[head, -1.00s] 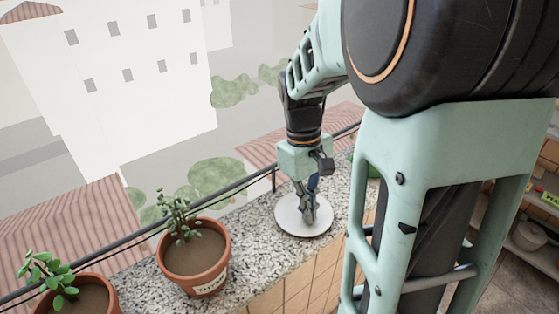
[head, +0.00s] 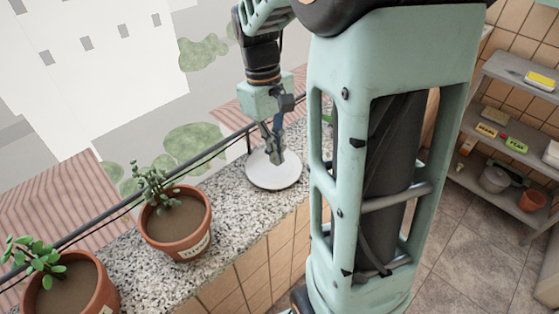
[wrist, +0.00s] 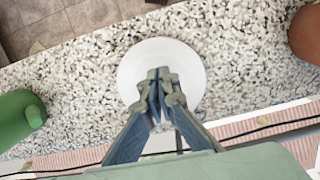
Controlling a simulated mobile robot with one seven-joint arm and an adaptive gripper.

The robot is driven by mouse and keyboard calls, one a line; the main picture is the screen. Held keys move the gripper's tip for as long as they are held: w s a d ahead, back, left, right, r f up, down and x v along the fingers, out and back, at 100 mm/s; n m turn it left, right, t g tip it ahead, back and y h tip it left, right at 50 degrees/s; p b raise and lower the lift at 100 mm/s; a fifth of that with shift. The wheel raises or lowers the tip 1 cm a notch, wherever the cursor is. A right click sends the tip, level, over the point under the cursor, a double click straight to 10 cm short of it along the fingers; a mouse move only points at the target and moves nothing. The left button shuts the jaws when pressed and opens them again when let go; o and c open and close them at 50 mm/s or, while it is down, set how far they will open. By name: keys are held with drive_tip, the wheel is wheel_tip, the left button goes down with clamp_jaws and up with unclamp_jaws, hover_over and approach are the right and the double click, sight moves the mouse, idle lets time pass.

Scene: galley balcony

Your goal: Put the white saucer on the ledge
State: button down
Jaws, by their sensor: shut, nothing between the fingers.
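The white saucer (head: 268,178) lies flat on the speckled granite ledge (head: 222,207), to the right of the potted plants. It also shows in the wrist view (wrist: 135,63), with the ledge (wrist: 240,75) around it. My gripper (head: 278,160) points down over the saucer, its fingers shut with nothing between them. In the wrist view my gripper (wrist: 160,75) covers the saucer's middle. I cannot tell whether the fingertips touch the saucer.
A terracotta pot with a plant (head: 177,228) stands left of the saucer, and another pot (head: 75,290) is farther left. A green object (wrist: 20,122) is on the ledge's other side. A dark railing (head: 115,205) runs along the outer edge. Shelves (head: 520,140) stand at the right.

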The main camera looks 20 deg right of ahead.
sight(271, 167)
wheel_tip(271, 167, up, 9)
drive_tip(key=w, duration=0.1)
drive_tip(key=shift+w+a, duration=0.3)
